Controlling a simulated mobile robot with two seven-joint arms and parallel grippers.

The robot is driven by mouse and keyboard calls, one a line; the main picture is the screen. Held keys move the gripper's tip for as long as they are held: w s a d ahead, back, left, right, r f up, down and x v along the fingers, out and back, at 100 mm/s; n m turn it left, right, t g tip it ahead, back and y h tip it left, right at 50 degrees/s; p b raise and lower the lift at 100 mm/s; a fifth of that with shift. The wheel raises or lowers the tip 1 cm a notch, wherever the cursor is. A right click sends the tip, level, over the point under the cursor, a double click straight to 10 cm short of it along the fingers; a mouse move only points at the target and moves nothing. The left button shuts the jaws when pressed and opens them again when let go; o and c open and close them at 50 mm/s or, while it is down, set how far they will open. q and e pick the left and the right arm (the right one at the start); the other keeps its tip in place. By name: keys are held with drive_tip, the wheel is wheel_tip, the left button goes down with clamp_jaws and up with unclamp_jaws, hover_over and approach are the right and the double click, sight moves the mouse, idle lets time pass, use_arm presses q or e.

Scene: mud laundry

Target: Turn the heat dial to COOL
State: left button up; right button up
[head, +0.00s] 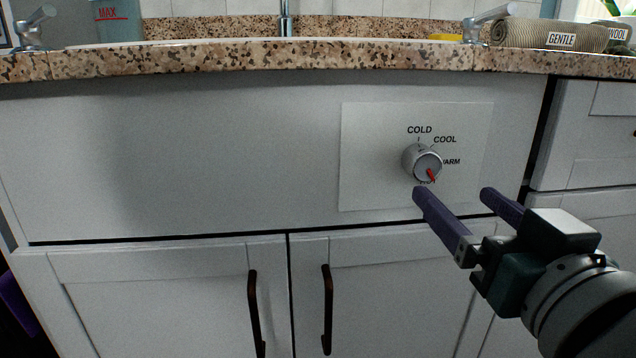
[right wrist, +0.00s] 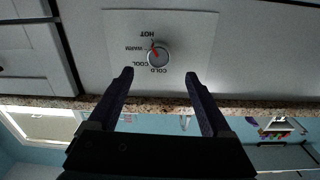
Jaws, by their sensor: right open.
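The heat dial (head: 424,162) is a round grey knob with a red pointer on a white panel (head: 365,180) in the cabinet front. COLD, COOL and WARM are legible in the head view; the lowest label is mostly hidden. The pointer aims down and right, between WARM and HOT. The dial (right wrist: 158,58) shows upside down in the right wrist view, with HOT legible. My right gripper (head: 453,192) is open and empty, below and right of the dial in the head view. In the right wrist view its fingers (right wrist: 158,75) are apart, with the dial centred beyond them. My left gripper is not seen.
A speckled granite counter (head: 250,60) overhangs the panel. Two dark door handles (head: 327,310) stick out below. A rolled towel (head: 545,34) labelled GENTLE lies on the counter at the right. The cabinet front left of the panel is bare.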

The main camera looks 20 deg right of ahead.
sight(428, 168)
drive_tip(key=x, duration=0.9)
drive_tip(key=shift+w+d+r, duration=0.1)
drive_tip(key=shift+d, duration=0.1)
clamp_jaws()
idle(0.3)
